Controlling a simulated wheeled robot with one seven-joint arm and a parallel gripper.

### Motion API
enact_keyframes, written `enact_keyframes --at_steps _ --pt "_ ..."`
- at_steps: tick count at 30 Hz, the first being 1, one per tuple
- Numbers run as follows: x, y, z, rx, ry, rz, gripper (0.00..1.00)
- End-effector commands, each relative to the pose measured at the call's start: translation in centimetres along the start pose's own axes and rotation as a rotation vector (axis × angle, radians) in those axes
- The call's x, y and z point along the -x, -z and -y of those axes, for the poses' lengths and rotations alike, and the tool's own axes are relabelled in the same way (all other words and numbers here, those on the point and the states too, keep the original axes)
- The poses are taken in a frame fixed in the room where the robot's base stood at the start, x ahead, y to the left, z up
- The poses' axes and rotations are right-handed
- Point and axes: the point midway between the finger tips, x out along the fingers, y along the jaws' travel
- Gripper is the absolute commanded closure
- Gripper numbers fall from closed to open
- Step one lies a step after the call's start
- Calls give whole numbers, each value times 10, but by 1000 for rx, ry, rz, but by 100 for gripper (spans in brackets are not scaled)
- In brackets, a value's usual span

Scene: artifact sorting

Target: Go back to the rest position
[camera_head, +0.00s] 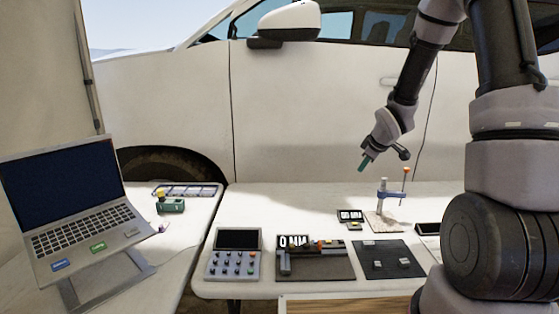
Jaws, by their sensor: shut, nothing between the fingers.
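My gripper (366,162) is at the end of my raised arm, right of the picture's middle. It hangs in the air above the back of the white table and points down and to the left. Its narrow teal fingertips are together, with nothing between them. No object touches it. The fingers are small in this view.
Below on the white table (215,287) stand a control box (234,264), a caliper on a dark mat (318,262), a dark pad (387,262) with small blocks, and a gauge stand (382,210). A laptop (75,205) is at left. A white car (300,120) stands behind.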

Motion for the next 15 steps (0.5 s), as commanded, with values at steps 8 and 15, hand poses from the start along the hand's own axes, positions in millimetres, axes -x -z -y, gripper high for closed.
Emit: enact_keyframes --at_steps 8,15 --pt "134 10 -18 -375 -93 70 100" --pt "240 8 8 -730 -100 65 100"
